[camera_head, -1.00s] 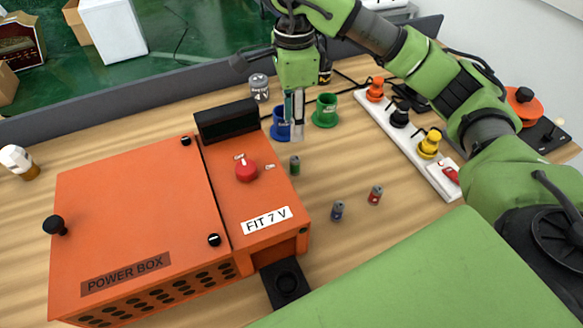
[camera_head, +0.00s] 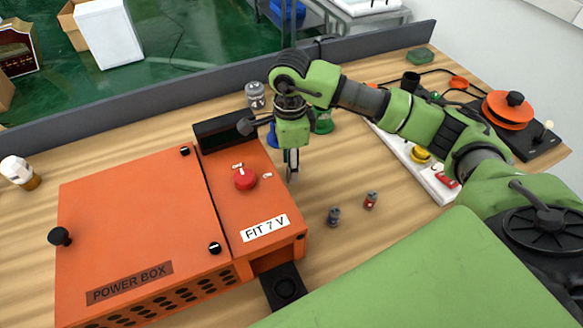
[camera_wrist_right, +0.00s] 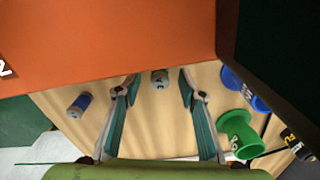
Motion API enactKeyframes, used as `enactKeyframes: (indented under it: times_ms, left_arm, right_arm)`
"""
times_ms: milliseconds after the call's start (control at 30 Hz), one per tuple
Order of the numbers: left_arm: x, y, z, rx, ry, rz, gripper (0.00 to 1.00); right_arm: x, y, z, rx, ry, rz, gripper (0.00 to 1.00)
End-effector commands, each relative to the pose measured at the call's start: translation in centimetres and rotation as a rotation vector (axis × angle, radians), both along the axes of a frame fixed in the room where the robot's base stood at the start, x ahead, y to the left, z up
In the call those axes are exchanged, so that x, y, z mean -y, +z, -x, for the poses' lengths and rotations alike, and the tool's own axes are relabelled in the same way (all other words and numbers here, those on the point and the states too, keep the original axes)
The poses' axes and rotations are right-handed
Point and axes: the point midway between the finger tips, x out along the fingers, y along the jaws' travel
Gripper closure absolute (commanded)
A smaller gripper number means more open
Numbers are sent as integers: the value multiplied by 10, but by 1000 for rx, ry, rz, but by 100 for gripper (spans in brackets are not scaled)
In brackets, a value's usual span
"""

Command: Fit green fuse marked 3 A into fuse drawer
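The orange power box (camera_head: 140,235) carries a "FIT 7 V" label. A black drawer with a round recess (camera_head: 285,288) sticks out from its front right. My right gripper (camera_head: 292,178) points down beside the box's right side. In the right wrist view its fingers (camera_wrist_right: 160,88) are spread, with a fuse end with a grey cap (camera_wrist_right: 160,79) between the tips; no contact shows. That fuse stands where the green fuse was seen; the gripper hides it in the head view. A blue fuse (camera_head: 334,216) and a red fuse (camera_head: 371,200) stand to the right. My left gripper is out of view.
A green spool (camera_wrist_right: 240,135) and blue spool (camera_wrist_right: 232,78) stand behind the gripper. A white strip with coloured plugs (camera_head: 412,160) lies at right. A grey jar (camera_head: 255,95) stands behind the box. Table around the blue and red fuses is clear.

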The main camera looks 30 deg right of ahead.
Motion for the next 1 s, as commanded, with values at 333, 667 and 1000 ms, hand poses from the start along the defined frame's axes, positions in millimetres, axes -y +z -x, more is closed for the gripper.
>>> enactKeyframes:
  times_ms: [333,667,1000]
  left_arm:
    - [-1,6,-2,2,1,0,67]
    - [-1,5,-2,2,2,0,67]
    - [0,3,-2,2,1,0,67]
  right_arm:
    - [0,-21,0,0,1,0,63]
    - [0,-20,0,0,1,0,100]
    - [0,-17,-1,2,1,0,100]
